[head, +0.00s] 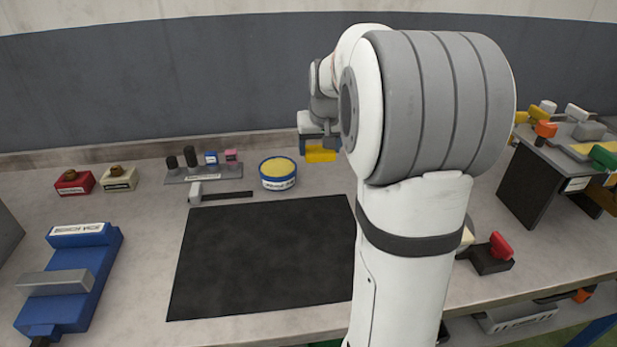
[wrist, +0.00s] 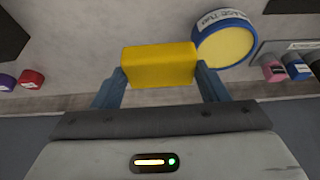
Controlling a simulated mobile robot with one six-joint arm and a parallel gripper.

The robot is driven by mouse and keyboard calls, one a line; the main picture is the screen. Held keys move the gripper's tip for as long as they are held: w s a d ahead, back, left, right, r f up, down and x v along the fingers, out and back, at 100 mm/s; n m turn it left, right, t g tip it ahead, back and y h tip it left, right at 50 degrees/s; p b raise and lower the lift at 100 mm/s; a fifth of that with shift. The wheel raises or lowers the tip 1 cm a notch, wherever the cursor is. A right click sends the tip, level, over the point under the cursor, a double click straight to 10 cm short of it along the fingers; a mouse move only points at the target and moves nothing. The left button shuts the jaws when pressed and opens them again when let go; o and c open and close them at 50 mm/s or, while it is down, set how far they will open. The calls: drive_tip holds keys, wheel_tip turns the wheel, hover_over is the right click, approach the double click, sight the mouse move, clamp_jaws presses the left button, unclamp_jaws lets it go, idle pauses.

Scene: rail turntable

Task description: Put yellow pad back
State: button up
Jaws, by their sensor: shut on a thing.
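The yellow pad, a plain yellow block, is between the fingers of my gripper (wrist: 160,78) in the wrist view (wrist: 158,62). My gripper is shut on it. In the head view the yellow pad (head: 320,155) shows below my gripper at the back of the bench, just right of a round blue tin. My arm hides part of the gripper there. The pad appears held above the bench, but its exact height cannot be told.
The round blue tin (head: 278,182) with a yellow top stands close by. A grey rack (head: 203,174) holds small pieces. A black mat (head: 265,255) is bare. A blue fixture (head: 75,275) stands left. A dark stand (head: 540,180) with coloured-handled items stands right.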

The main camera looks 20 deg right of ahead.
sight(319, 161)
drive_tip(key=f, duration=0.6)
drive_tip(key=shift+w+a, duration=0.15)
drive_tip(key=shift+w, duration=0.05)
drive_tip(key=shift+f+b, duration=0.4)
drive_tip(key=shift+f, duration=1.55)
drive_tip(key=shift+f, duration=0.15)
drive_tip(key=o, duration=0.9)
